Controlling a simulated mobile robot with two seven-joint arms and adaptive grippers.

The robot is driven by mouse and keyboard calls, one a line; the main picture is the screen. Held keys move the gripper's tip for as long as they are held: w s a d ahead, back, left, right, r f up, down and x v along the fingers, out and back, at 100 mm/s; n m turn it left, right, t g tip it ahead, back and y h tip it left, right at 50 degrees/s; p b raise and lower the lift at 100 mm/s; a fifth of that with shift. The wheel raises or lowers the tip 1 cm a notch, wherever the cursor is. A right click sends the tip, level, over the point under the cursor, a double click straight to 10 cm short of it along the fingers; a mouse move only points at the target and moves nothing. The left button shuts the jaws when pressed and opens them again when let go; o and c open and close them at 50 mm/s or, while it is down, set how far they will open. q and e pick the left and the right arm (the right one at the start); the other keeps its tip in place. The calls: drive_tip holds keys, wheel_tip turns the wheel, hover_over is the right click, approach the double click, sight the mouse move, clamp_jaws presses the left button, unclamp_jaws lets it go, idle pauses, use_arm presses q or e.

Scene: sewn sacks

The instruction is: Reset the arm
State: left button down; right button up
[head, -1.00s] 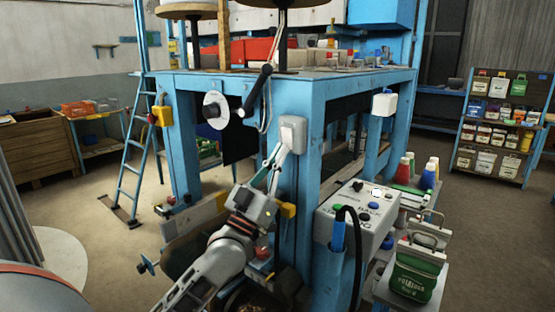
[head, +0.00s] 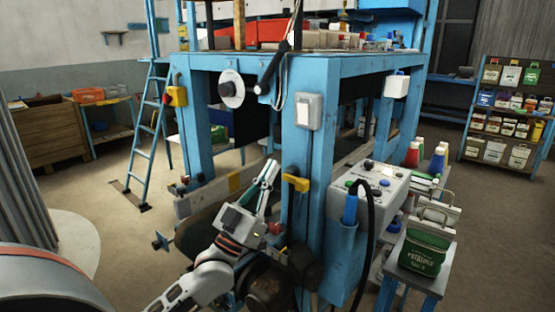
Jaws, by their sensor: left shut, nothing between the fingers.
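My left gripper (head: 267,173) is at the lower middle of the head view, in front of the blue machine frame (head: 304,165). Its fingers point up and are shut, with nothing seen between them. It is below and left of the white switch box (head: 309,111) on the frame's front post and appears apart from it. My right gripper is not in view.
A grey control box (head: 375,187) with coloured buttons and a black cable stands right of the post. A green sack (head: 424,252) sits on a stand at the lower right. A shelf of sacks (head: 507,110) stands far right. Floor (head: 470,220) is open between them.

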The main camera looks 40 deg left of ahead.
use_arm(q)
drive_tip(key=shift+s+f, duration=0.2)
drive_tip(key=shift+f, duration=0.2)
drive_tip(key=s+d+f+m+g+h, duration=0.1)
drive_tip(key=d+f+g, duration=0.35)
drive_tip(key=f, duration=0.85)
drive_tip(key=s+d+f+m+g+h, duration=0.1)
drive_tip(key=s+d+f+m+g, duration=0.3)
drive_tip(key=f, duration=0.9)
drive_tip(key=s+d+f+g, duration=0.2)
drive_tip(key=s+f, duration=0.3)
drive_tip(key=f, duration=0.3)
drive_tip(key=s+d+f+n+g+y, duration=0.1)
drive_tip(key=s+d+f, duration=0.3)
drive_tip(key=f, duration=0.4)
drive_tip(key=s+d+f+g, duration=0.3)
drive_tip(key=s+f+g, duration=0.1)
drive_tip(key=f, duration=0.3)
drive_tip(key=shift+s+f+n+y, duration=0.3)
drive_tip(key=shift+s+f+y, duration=0.1)
drive_tip(key=shift+s, duration=0.45)
